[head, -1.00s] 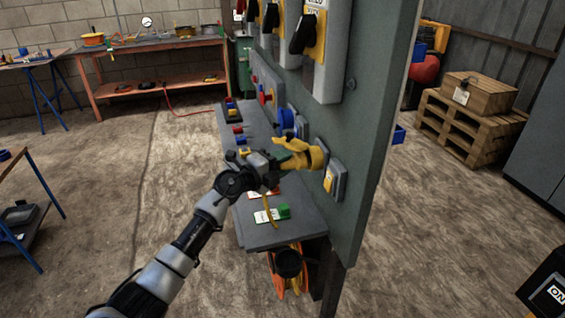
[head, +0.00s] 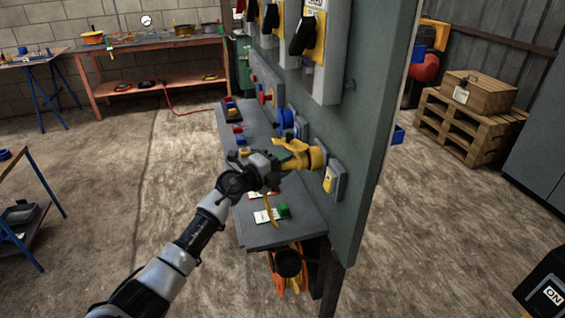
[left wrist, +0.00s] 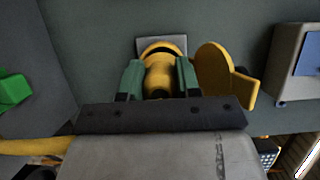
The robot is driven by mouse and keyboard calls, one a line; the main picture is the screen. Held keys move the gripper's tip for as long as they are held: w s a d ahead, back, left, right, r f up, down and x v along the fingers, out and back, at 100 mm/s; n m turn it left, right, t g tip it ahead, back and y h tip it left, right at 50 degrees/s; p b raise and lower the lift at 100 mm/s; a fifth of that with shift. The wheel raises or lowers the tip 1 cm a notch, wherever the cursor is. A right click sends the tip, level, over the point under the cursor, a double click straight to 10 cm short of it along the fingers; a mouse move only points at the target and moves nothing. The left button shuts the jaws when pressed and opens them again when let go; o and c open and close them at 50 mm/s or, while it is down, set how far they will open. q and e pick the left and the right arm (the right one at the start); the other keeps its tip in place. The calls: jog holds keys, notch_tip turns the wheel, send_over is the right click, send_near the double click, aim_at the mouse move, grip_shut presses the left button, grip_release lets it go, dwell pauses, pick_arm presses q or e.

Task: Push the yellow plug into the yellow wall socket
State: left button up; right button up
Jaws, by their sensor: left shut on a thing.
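My left gripper (head: 291,158) is shut on the yellow plug (left wrist: 158,80), in front of the grey-green panel. In the left wrist view its green fingers clasp the plug from both sides. The yellow wall socket (head: 318,157) is on the panel, its round rim (left wrist: 163,47) showing directly behind the plug. The socket's yellow lid (left wrist: 212,70) stands open beside the plug. The plug lines up with the socket and is at its mouth; how deep it sits is hidden. A yellow cable (head: 271,212) hangs below the gripper. My right gripper is out of view.
A blue socket (head: 287,119) is farther along the panel. Below is a grey shelf (head: 255,235) with a green block (head: 283,210). Black-handled switches (head: 313,40) are above.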

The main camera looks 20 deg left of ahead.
pick_arm(q)
jog(key=shift+w+d, duration=0.2)
jog(key=shift+d, duration=0.1)
jog(key=shift+w+d, duration=0.3)
jog(key=shift+d, duration=0.1)
jog(key=o, duration=1)
jog(key=shift+s+a+p, duration=0.3)
jog(key=shift+s+a, duration=0.15)
jog(key=shift+a, duration=0.2)
jog(key=shift+s+a+p, duration=0.25)
jog(key=shift+s+a, duration=0.2)
jog(key=shift+a, duration=0.2)
jog(key=shift+s+a, duration=0.55)
jog(key=shift+a, duration=0.25)
jog(key=shift+s+a, duration=0.55)
jog(key=shift+a, duration=0.2)
jog(key=shift+s+a, duration=0.55)
jog(key=shift+a, duration=0.25)
